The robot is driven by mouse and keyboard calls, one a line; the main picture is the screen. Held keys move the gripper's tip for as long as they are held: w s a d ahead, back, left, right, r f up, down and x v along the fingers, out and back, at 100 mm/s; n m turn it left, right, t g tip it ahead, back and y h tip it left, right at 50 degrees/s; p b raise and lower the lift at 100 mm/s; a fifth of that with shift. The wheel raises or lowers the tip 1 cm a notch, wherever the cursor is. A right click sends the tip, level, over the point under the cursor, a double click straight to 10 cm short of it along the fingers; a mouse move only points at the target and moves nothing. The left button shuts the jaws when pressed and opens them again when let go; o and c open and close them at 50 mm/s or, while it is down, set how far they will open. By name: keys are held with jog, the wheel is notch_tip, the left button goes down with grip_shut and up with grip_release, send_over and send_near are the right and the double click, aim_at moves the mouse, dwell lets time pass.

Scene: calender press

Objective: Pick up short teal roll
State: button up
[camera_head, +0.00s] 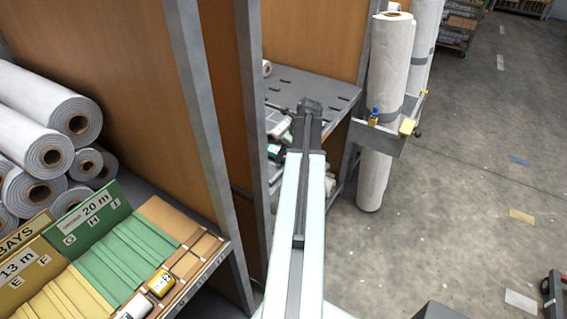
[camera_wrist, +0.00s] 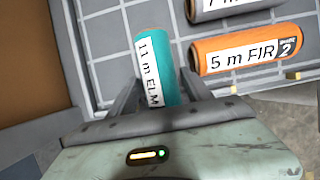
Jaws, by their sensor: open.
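The short teal roll (camera_wrist: 171,65) shows in the wrist view, lying on a grey gridded surface, with a white label reading "11 m ELM". My gripper (camera_wrist: 160,88) is open, with one finger on the left and one on the right of the teal roll's near end. The roll's nearest end is hidden behind the gripper body. I cannot tell whether the fingers touch it.
An orange roll (camera_wrist: 247,48) labelled "5 m FIR" lies right of the teal roll, with a grey roll (camera_wrist: 232,8) beyond it. A brown panel (camera_wrist: 28,70) stands at the left. In the head view, tall white rolls (camera_head: 388,65) stand right of the shelf; the floor (camera_head: 470,200) beyond is mostly clear.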

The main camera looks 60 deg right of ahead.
jog(key=shift+f, duration=0.1)
grip_shut()
